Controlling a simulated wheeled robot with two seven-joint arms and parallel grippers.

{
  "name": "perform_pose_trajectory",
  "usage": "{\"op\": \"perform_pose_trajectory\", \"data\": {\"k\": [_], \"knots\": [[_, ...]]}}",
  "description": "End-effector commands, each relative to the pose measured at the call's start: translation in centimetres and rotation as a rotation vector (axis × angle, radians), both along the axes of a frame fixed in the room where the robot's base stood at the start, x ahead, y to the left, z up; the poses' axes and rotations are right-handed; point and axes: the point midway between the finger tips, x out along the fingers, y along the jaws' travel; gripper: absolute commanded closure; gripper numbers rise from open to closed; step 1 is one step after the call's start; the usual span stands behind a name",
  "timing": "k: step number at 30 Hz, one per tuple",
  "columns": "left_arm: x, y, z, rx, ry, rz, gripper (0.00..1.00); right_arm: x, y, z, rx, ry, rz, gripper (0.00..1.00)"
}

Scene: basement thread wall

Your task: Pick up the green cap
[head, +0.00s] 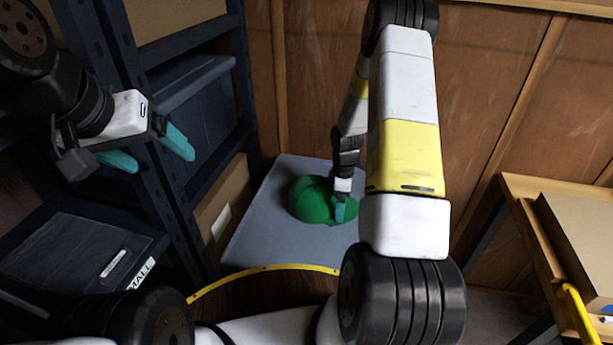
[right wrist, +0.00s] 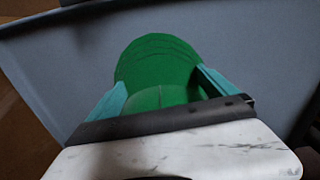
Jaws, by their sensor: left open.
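The green cap (head: 309,199) lies on a grey surface (head: 272,223) low in the middle of the head view. It fills the upper middle of the right wrist view (right wrist: 158,65). My right gripper (head: 340,207) reaches down to the cap's right side. In the right wrist view its two teal fingers (right wrist: 160,82) stand apart, with part of the cap between them. I cannot tell whether they press on it. My left gripper (head: 150,152) is open and empty at the upper left, in front of the dark shelving, well away from the cap.
Dark blue shelving (head: 165,190) with bins stands at the left, close to my left gripper. A wooden wall (head: 315,90) is behind the grey surface. A wooden bench (head: 540,235) with a cardboard box (head: 580,240) stands at the right.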

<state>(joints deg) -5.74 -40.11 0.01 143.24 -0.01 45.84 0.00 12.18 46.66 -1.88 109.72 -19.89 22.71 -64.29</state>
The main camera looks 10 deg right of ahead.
Motion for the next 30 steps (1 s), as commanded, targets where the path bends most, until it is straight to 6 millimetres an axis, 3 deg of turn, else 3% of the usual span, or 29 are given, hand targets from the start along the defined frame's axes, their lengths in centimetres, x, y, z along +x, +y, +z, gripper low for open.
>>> {"op": "perform_pose_trajectory", "data": {"k": [1,9,20,27,30], "knots": [[0.0,0.0,0.0,0.0,0.0,0.0,0.19,0.0,0.0,0.0,0.0,0.0,0.0,0.16],[0.0,0.0,0.0,0.0,0.0,0.0,0.19,0.0,0.0,0.0,0.0,0.0,0.0,0.65],[0.0,0.0,0.0,0.0,0.0,0.0,0.19,0.1,0.0,0.7,0.0,-0.002,-0.001,0.65],[0.0,0.0,0.0,0.0,0.0,0.0,0.19,0.1,-0.1,3.7,0.0,-0.003,-0.001,0.65],[0.0,0.0,0.0,0.0,0.0,0.0,0.19,-2.0,0.5,3.8,0.0,0.002,0.001,0.65]]}}
